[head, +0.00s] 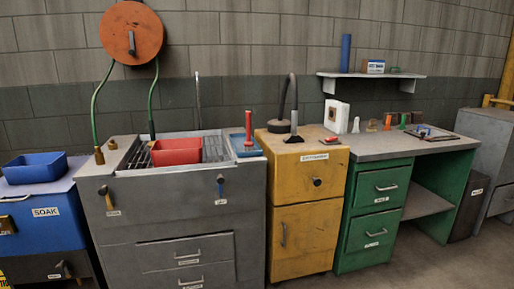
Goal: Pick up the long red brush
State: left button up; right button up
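A long, thin red upright thing (248,124), which looks like the long red brush, stands over a shallow blue tray (236,150). The tray is at the right end of the grey sink cabinet's top. Its lower end is near the tray, and I cannot make out bristles. Neither of my grippers shows in the head view.
A red bin (177,151) sits on the sink grating, left of the tray. A yellow cabinet (307,190) with a dark curved hose (293,100) stands close on the right. Beyond it is a green desk (376,205). Open floor shows at lower right.

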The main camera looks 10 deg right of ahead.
aim_at(248, 145)
jog(key=z, duration=0.8)
jog(key=i, duration=1.45)
jog(key=u, duration=0.5)
